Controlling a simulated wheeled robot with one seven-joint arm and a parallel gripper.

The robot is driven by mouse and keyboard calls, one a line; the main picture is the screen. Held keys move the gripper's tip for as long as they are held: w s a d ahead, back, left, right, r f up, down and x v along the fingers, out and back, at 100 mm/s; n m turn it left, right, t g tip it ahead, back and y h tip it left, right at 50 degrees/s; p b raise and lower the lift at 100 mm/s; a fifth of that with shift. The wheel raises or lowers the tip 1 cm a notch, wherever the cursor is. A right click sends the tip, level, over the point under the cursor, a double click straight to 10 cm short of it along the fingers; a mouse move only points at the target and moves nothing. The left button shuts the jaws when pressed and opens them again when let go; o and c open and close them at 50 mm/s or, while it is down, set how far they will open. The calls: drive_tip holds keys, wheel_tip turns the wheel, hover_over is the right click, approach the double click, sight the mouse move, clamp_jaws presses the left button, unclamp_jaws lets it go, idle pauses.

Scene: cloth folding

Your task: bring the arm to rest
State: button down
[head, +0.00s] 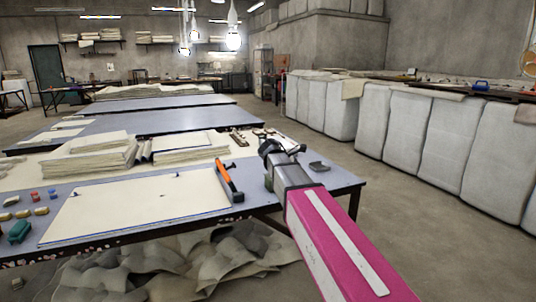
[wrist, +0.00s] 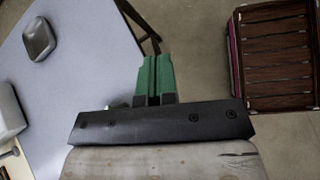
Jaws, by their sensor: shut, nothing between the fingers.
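My gripper (wrist: 155,78) shows in the wrist view with its two green fingers together and nothing between them. It hangs over the edge of the blue-grey table (wrist: 85,45), with floor to the right. In the head view my pink arm reaches from the bottom right to the table's right end; the fingertips cannot be made out there. A flat cream cloth (head: 140,206) lies on the near part of the table, to the left of my arm and apart from it.
An orange-handled tool (head: 224,178) lies between cloth and arm. A small dark dish (head: 318,166) sits near the table's right end, also in the wrist view (wrist: 39,39). Folded cloth stacks (head: 90,158) stand behind. A slatted wooden piece (wrist: 275,55) is right of the gripper.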

drive_tip(key=s+d+f+m+y, duration=0.1)
drive_tip(key=s+f+m+y, duration=0.2)
drive_tip(key=f, duration=0.6)
drive_tip(key=s+d+f+m+y, duration=0.2)
drive_tip(key=s+f+m+y, duration=0.1)
drive_tip(key=s+f+m, duration=0.5)
drive_tip(key=s+d+f+m+g+y, duration=0.1)
drive_tip(key=s+f+m+y, duration=0.3)
drive_tip(key=s+f, duration=0.5)
wheel_tip(320, 180, down, 2)
drive_tip(key=shift+d+f+m, duration=0.25)
drive_tip(key=shift+d+m, duration=0.5)
drive_tip(key=shift+m, duration=0.45)
